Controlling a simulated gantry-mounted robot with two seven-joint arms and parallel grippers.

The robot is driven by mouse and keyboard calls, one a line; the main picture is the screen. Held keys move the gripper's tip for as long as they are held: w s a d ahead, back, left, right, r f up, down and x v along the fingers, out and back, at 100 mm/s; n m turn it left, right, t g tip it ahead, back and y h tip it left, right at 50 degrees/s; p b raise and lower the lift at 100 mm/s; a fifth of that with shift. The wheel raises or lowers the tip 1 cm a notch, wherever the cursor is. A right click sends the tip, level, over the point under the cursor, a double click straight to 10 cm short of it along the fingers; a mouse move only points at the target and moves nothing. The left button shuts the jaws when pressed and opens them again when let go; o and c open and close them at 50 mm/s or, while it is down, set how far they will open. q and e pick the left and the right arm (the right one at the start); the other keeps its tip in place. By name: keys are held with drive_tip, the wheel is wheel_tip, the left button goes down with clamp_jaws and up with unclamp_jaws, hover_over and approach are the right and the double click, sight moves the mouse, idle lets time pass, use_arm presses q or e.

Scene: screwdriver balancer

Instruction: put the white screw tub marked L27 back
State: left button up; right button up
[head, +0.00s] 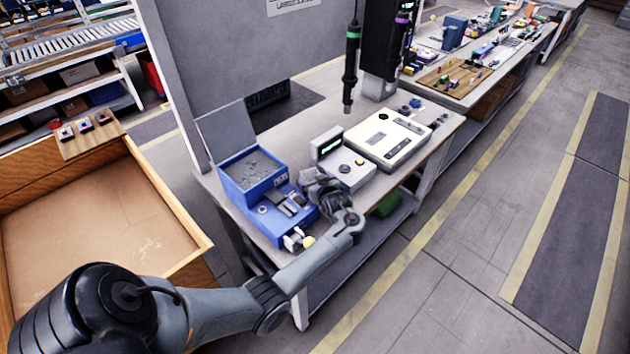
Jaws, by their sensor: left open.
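I cannot make out a white tub with a readable L27 mark in the head view. A small white object (292,241) is at the front corner of the bench, beside a yellow round piece (309,241); I cannot tell what it is. My left gripper (314,183) is open over the bench, between the blue box unit (247,171) and the white unit with a green display (349,174). The gripper and wrist hide part of the bench there, and I cannot see anything between the fingers. My right gripper is out of view.
Two screwdrivers, one green-banded (351,65) and one purple-banded (398,45), hang above the bench (310,135). A flat white unit (372,149) sits farther right. A large open wooden bin (90,215) stands at left. The floor at right is clear.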

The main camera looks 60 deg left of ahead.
use_arm(q)
drive_tip(key=shift+d+r, duration=0.2)
drive_tip(key=shift+r, duration=0.05)
drive_tip(key=p+v, duration=0.2)
drive_tip(key=v, duration=0.8)
drive_tip(key=s+d+f+m+t+h, duration=0.25)
drive_tip(key=d+m+h, duration=0.3)
drive_tip(key=d, duration=0.45)
drive_tip(key=s+d+f+m+t+h, duration=0.25)
drive_tip(key=d+m+h, duration=0.3)
drive_tip(key=d, duration=0.35)
drive_tip(key=s+d+r+m+g+h, duration=0.1)
drive_tip(key=s+d+m+g, duration=0.1)
drive_tip(key=s+d, duration=0.3)
drive_tip(key=s+d+r+m+g+h, duration=0.1)
drive_tip(key=s+d+m, duration=0.4)
drive_tip(key=s, duration=0.7)
drive_tip(key=shift+s+d+g, duration=0.35)
drive_tip(key=shift+d+g, duration=0.05)
drive_tip(key=shift+d, duration=0.2)
drive_tip(key=shift+r+p, duration=0.15)
drive_tip(key=shift+p, duration=0.15)
